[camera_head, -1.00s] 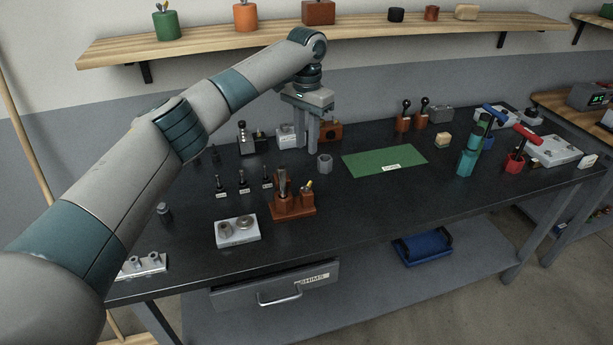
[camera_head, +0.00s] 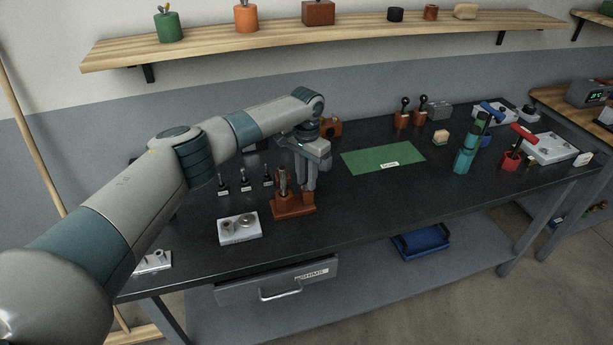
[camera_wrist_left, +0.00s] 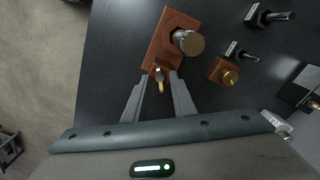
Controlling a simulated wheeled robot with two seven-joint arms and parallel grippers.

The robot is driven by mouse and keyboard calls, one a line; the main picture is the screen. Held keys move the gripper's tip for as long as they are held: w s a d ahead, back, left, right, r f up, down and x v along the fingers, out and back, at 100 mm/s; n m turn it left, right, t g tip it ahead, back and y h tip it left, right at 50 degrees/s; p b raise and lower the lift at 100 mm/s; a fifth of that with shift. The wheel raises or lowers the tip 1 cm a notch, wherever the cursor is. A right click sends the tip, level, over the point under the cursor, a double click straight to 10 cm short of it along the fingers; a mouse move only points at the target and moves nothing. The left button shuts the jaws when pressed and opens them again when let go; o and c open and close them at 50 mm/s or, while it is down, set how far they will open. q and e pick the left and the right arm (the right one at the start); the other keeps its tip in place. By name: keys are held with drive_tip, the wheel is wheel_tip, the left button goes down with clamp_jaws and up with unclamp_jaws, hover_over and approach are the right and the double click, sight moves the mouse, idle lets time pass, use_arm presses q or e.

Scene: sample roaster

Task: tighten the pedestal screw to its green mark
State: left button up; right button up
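My left gripper (camera_head: 305,172) is low over the back of a brown wooden tool holder (camera_head: 294,208), with its fingers pointing down. The holder carries a grey metal cylinder-shaped tool (camera_head: 283,182). In the left wrist view my left gripper (camera_wrist_left: 159,76) is open, and a small yellow-tipped tool (camera_wrist_left: 160,82) at the end of the brown holder (camera_wrist_left: 165,50) shows between its fingertips. I see no clear grip on it. I cannot make out the pedestal screw or its green mark for sure. My right gripper is not in view.
Several small black-handled tools (camera_head: 244,184) stand left of the holder. A white plate with round metal parts (camera_head: 238,227) lies in front. A green mat (camera_head: 383,157) and a teal cylinder (camera_head: 466,158) are to the right. The table's front middle is clear.

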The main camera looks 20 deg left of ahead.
use_arm(q)
clamp_jaws()
